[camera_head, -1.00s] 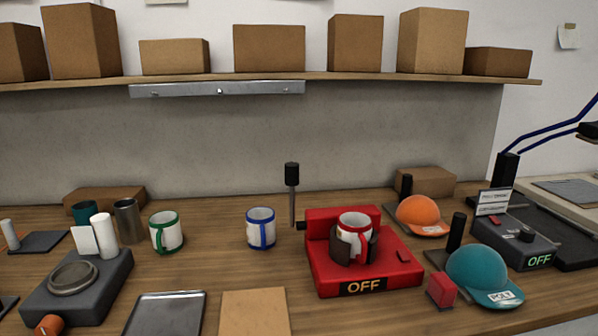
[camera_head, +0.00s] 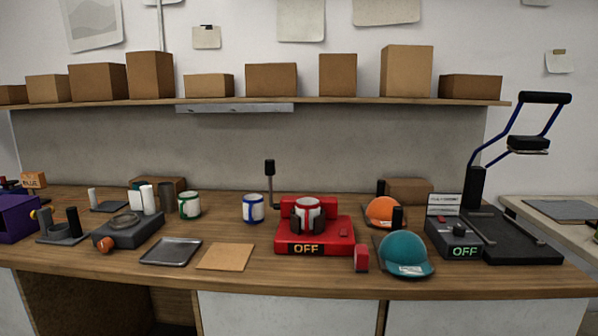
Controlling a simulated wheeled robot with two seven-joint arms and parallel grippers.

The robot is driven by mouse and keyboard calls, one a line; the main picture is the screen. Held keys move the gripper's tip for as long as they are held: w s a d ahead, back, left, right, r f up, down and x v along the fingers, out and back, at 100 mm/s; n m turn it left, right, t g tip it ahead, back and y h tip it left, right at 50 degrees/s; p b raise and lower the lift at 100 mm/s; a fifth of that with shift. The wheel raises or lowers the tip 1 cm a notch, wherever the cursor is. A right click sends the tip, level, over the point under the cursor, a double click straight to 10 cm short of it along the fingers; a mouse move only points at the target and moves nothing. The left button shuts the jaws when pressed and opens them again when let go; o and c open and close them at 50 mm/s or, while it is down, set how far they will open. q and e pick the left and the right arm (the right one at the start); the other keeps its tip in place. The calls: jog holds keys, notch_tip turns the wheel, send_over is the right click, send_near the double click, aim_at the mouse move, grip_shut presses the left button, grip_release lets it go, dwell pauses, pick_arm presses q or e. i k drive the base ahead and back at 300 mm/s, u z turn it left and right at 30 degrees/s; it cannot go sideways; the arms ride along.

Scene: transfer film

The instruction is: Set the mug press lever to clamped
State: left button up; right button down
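The red mug press (camera_head: 315,245) stands on the wooden bench right of the middle, with an OFF label on its front. The press lever (camera_head: 269,182), a grey rod with a black knob, stands upright at the left of the press. Neither gripper is in view.
A blue-trimmed mug (camera_head: 253,208) stands left of the press. A brown mat (camera_head: 226,257) and a metal tray (camera_head: 171,251) lie in front.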

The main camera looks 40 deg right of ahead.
aim_at(270, 164)
jog(key=z, duration=0.8)
